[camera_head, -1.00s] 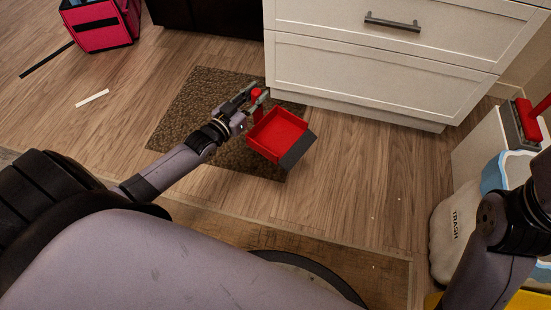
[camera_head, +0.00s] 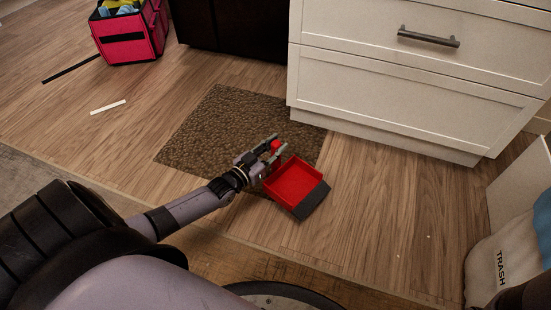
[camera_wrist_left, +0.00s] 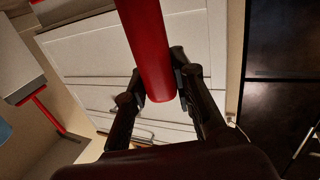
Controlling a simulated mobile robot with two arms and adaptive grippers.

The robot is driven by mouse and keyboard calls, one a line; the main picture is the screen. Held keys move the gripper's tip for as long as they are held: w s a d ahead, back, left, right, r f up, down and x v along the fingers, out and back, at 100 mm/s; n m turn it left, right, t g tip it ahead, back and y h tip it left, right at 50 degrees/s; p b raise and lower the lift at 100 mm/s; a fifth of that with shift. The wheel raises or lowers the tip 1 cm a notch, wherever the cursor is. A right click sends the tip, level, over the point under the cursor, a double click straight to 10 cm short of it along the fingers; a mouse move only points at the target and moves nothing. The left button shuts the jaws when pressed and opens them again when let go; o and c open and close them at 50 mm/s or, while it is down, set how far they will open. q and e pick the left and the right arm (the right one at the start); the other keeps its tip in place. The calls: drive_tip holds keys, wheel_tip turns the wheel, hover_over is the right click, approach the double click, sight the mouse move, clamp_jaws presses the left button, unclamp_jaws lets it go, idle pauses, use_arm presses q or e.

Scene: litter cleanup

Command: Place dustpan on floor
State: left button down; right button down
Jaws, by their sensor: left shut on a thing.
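The red dustpan (camera_head: 293,182) with a dark grey front lip shows in the head view over the lower right corner of the brown mat, its lip pointing down and right. My left gripper (camera_head: 268,150) is shut on its red handle. In the left wrist view the handle (camera_wrist_left: 150,45) passes between the two fingers (camera_wrist_left: 160,85). I cannot tell whether the pan touches the floor (camera_head: 375,200) or hangs just above it. My right gripper is out of view.
A white drawer cabinet (camera_head: 400,95) stands behind the mat (camera_head: 215,125). A white trash bag (camera_head: 490,262) is at the lower right, with small bits of litter (camera_head: 428,237) near it. A pink bin (camera_head: 130,40) and a white strip (camera_head: 108,107) are at the left. Wood floor right of the dustpan is mostly clear.

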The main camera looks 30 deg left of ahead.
use_arm(q)
wheel_tip(320, 180, down, 4)
drive_tip(key=b, duration=0.3)
drive_tip(key=shift+f, duration=0.1)
drive_tip(key=c, duration=1.3)
unclamp_jaws()
drive_tip(key=shift+c, duration=0.2)
